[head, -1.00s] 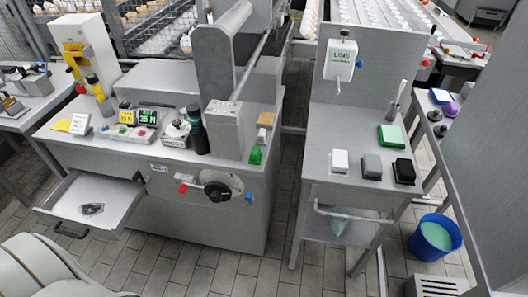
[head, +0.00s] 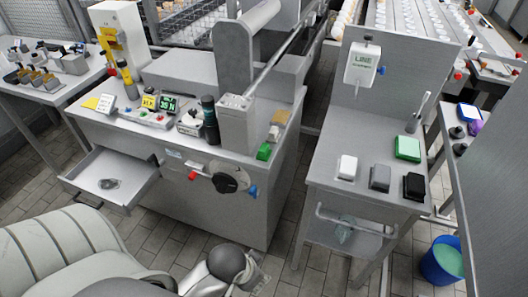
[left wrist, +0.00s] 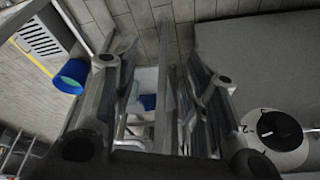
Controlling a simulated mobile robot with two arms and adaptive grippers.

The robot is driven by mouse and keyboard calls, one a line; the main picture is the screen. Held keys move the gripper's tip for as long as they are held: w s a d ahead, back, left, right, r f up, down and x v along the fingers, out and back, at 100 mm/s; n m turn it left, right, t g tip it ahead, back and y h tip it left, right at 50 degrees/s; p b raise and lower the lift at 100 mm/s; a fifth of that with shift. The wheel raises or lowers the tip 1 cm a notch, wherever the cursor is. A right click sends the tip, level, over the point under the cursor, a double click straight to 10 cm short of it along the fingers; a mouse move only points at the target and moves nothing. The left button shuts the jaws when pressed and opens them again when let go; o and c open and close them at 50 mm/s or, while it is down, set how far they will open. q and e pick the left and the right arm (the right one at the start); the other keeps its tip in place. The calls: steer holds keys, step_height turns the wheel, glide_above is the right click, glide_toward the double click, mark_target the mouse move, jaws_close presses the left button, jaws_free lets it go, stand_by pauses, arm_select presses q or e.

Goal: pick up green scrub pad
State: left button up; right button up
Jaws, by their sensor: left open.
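A green scrub pad (head: 407,148) lies flat toward the back right of the grey bench with the soap dispenser. White, grey and black pads lie in a row in front of it. My left arm shows at the bottom of the head view, low and well short of the bench. In the left wrist view, my left gripper (left wrist: 163,85) has its two fingers spread apart with nothing held between them. I cannot make out the green pad in that view. My right gripper is not in view.
A soap dispenser (head: 362,64) hangs on the bench's back panel, and a brush (head: 418,113) stands beside the pad. A blue bucket (head: 441,262) is on the floor at right. An open drawer (head: 110,180) juts out at left. A smaller green block (head: 264,152) sits on the machine counter.

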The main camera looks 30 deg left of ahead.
arm_select(q)
steer(key=w+d+r+t+h, duration=0.1)
steer(key=w+d+r, duration=0.2)
steer(key=w+r, duration=0.3)
steer(key=n+y, duration=0.2)
steer(key=n, duration=0.3)
glide_toward(264, 146)
steer(key=x, duration=1)
steer(key=shift+w+f, duration=0.15)
steer(key=shift+f, duration=0.1)
steer(key=shift+y, duration=0.3)
steer(key=c, duration=0.6)
steer(key=shift+r, duration=0.1)
